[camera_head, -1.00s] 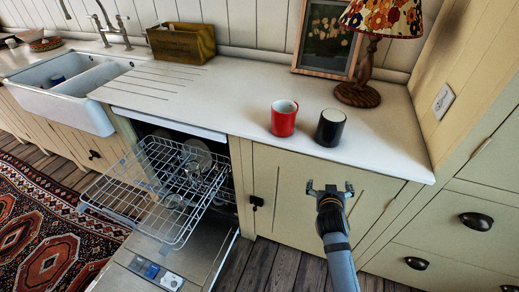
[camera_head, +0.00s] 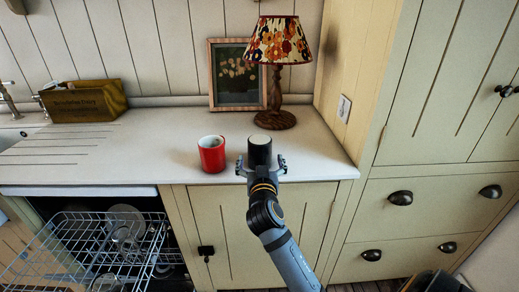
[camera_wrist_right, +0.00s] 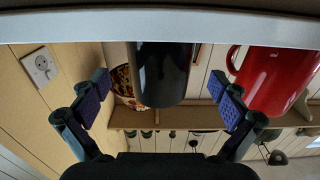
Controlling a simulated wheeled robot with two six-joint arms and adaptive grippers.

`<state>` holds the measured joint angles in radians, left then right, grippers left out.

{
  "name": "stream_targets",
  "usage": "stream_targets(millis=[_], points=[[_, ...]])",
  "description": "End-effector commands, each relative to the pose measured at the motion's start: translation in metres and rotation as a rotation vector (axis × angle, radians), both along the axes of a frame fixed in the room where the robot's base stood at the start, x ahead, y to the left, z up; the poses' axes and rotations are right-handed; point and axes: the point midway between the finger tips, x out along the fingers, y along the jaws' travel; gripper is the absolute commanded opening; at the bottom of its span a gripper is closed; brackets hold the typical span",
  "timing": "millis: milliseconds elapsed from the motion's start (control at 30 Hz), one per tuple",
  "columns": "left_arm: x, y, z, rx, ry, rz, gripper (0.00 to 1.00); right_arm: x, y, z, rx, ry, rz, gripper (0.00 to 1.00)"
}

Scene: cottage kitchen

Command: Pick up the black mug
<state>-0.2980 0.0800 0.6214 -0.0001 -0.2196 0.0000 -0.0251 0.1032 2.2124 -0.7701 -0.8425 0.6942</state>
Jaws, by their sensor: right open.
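The black mug (camera_head: 260,149) stands upright on the white counter, with its pale inside showing at the top. My right gripper (camera_head: 261,166) is open at the counter's front edge, with one finger to each side of the mug in the picture. In the right wrist view, which is upside down, the black mug (camera_wrist_right: 163,75) shows centred between the spread fingers of my right gripper (camera_wrist_right: 159,86), with a visible gap on both sides. I cannot tell how far the mug is between the fingers. My left gripper is not in view.
A red mug (camera_head: 211,154) stands close to the left of the black mug. A lamp (camera_head: 277,95) and a framed picture (camera_head: 237,75) stand behind. A wooden box (camera_head: 84,101) is at the back left. The open dishwasher's rack (camera_head: 85,250) juts out at lower left.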

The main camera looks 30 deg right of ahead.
Motion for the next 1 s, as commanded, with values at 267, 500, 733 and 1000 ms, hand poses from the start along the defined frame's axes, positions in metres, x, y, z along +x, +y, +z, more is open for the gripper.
stream_targets(millis=[267, 500, 733, 1000], points=[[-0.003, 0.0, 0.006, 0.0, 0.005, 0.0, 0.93, 0.026, -0.017, -0.005, -0.005, 0.003, -0.001, 0.99], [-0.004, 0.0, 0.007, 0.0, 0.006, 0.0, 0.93, 0.044, -0.028, -0.007, 0.0, 0.002, 0.0, 0.99], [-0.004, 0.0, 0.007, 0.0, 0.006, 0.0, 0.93, 0.044, -0.027, -0.007, 0.0, 0.002, 0.0, 0.89], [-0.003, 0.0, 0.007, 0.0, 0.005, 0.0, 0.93, 0.044, -0.027, -0.007, 0.0, 0.002, 0.0, 0.52]])
